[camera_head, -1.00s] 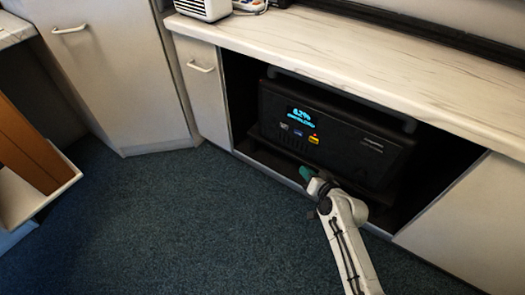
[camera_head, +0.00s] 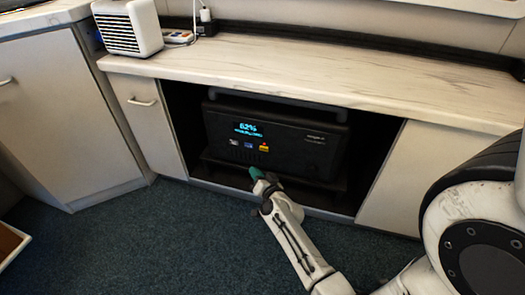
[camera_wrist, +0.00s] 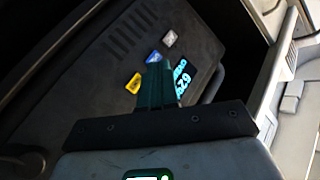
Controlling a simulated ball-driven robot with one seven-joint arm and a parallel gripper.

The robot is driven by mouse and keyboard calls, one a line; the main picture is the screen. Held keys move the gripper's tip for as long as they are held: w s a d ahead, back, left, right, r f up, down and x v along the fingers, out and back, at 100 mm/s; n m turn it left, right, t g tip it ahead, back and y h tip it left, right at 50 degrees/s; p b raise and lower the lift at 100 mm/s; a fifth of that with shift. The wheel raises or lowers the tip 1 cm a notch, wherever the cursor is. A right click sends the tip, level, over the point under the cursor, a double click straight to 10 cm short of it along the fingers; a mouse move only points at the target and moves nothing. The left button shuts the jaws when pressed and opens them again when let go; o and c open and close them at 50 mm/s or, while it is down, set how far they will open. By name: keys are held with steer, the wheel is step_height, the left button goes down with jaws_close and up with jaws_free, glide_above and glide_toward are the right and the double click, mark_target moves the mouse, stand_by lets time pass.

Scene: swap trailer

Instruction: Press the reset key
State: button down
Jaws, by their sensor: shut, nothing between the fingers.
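A black power unit (camera_head: 300,135) stands in the open cabinet bay. Its lit display (camera_head: 247,129) reads 62% in the head view. Below the display are a pale key (camera_head: 234,142), a blue key (camera_head: 248,145) and a yellow key (camera_head: 264,148). Their labels are too small to read, so I cannot tell which is reset. My gripper (camera_head: 256,173) is shut and empty, in front of the unit and below the keys in the picture. In the wrist view, its teal fingers (camera_wrist: 155,80) overlap the panel near the blue key (camera_wrist: 153,57), beside the yellow key (camera_wrist: 133,83); contact is unclear.
A marbled counter (camera_head: 300,72) overhangs the bay. A cabinet door (camera_head: 150,125) closes its left side and a white panel (camera_head: 400,190) its right. A small white heater-like box (camera_head: 128,28) sits on the counter. Blue-green carpet (camera_head: 150,245) lies open at the front left.

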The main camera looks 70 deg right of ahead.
mark_target(264, 149)
steer(key=shift+w+d+b, duration=0.15)
steer(key=shift+d+b, duration=0.95)
steer(key=shift+d, duration=0.9)
steer(key=shift+w+d+b, duration=0.1)
steer(key=shift+d+b, duration=0.95)
steer(key=shift+d, duration=0.95)
steer(key=shift+d, duration=0.2)
steer(key=shift+d+b, duration=0.2)
steer(key=shift+b, duration=0.15)
steer(key=shift+d+b, duration=0.35)
steer(key=shift+d, duration=0.1)
steer(key=shift+a, duration=0.1)
steer(key=shift+a+p, duration=0.45)
steer(key=shift+a, duration=0.3)
